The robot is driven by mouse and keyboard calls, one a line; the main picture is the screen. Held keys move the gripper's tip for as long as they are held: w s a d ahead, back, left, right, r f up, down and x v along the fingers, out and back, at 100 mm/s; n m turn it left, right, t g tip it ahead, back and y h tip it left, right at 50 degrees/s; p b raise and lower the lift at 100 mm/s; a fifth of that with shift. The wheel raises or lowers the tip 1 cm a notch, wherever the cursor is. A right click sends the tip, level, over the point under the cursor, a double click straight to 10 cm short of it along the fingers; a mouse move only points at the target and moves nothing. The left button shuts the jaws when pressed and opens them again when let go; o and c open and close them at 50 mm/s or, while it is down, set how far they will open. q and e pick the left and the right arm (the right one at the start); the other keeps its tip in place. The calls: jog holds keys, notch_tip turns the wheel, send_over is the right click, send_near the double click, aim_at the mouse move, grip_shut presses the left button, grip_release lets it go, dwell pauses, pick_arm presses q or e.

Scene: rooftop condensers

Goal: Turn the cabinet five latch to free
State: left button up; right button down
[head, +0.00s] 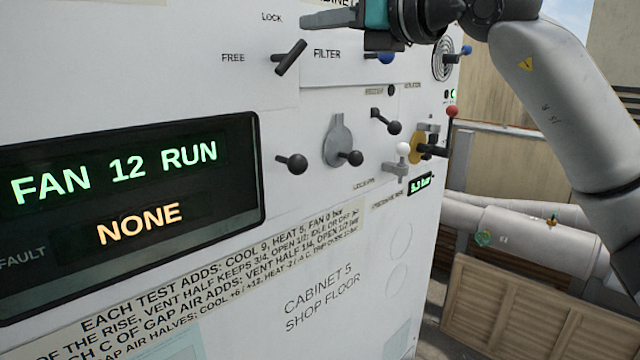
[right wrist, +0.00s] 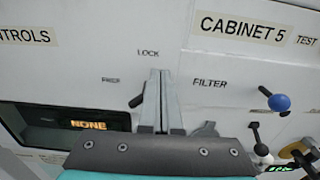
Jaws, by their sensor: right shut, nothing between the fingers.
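The latch handle (head: 290,58) is a dark bar on the white front of cabinet five (head: 330,285). It sits tilted, upper end to the right, with the LOCK label (head: 271,17) above and the FREE label (head: 233,58) to its left. My right gripper (head: 306,21) is shut and empty, its fingertips just above and right of the handle's upper end in the head view. In the right wrist view the shut fingers (right wrist: 160,80) cover most of the latch; a dark end (right wrist: 137,101) shows at their left. Contact cannot be told. My left gripper is out of view.
A lit display (head: 130,200) reads FAN 12 RUN and NONE. Black-knobbed levers (head: 297,163), a blue knob (right wrist: 279,102), a white-knobbed lever (head: 403,149) and a red-knobbed lever (head: 452,111) stick out nearby. Pipes (head: 530,230) and a wooden crate (head: 510,310) are at the right.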

jog(key=shift+b+v, duration=1.2)
jog(key=shift+v, duration=1.35)
